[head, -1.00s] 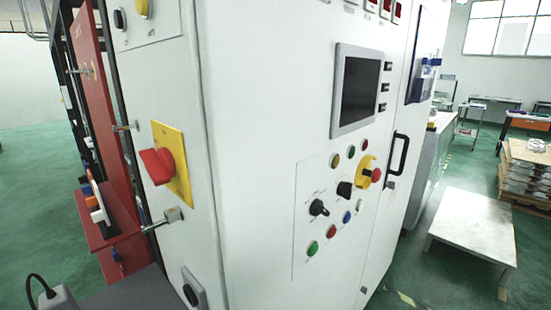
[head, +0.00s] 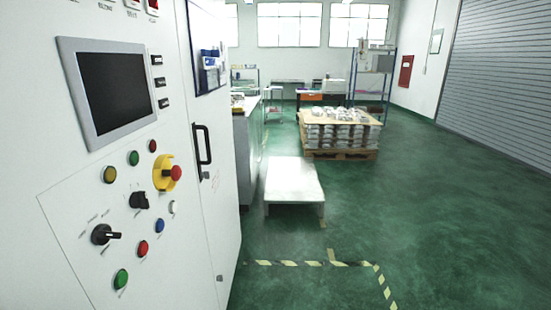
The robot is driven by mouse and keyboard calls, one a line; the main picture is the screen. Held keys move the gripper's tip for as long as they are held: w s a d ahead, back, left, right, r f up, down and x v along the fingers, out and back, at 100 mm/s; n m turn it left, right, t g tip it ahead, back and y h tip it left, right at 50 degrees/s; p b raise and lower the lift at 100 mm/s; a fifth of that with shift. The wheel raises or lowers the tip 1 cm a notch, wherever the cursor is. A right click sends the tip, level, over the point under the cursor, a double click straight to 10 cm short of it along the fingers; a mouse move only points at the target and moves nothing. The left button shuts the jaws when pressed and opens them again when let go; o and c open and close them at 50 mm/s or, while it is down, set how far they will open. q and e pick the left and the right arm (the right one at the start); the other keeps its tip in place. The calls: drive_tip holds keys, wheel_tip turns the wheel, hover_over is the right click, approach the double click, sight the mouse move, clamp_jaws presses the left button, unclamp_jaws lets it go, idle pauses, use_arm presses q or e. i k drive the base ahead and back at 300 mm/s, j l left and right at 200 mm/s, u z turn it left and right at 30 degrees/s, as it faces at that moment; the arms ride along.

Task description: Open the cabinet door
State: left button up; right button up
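The white cabinet (head: 160,215) fills the left side of the head view. Its door (head: 222,185) is the narrow panel at the right end of the front, and it looks shut. A black bar handle (head: 202,145) stands upright on this door, with a small lock below it. Left of the door is a control panel with a dark screen (head: 112,90), coloured buttons, black knobs and a yellow and red emergency stop (head: 168,173). Neither of my grippers shows in the view.
A low white platform (head: 293,180) stands on the green floor right of the cabinet. Behind it a pallet (head: 340,152) carries stacked castings. Yellow and black tape (head: 290,263) marks the floor in front. The floor on the right is open up to a grey shutter (head: 500,80).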

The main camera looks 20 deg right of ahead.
sight(201, 25)
drive_tip(key=z, duration=0.35)
drive_tip(key=i+l+u, duration=0.1)
drive_tip(key=u, duration=0.25)
drive_tip(key=i+l+u, duration=0.1)
drive_tip(key=u, duration=0.25)
drive_tip(key=l+u, duration=0.25)
drive_tip(key=u, duration=0.15)
drive_tip(key=i+l+u, duration=0.25)
drive_tip(key=l+u, duration=0.15)
drive_tip(key=l, duration=1.2)
drive_tip(key=l+u, duration=0.35)
drive_tip(key=l, duration=1.25)
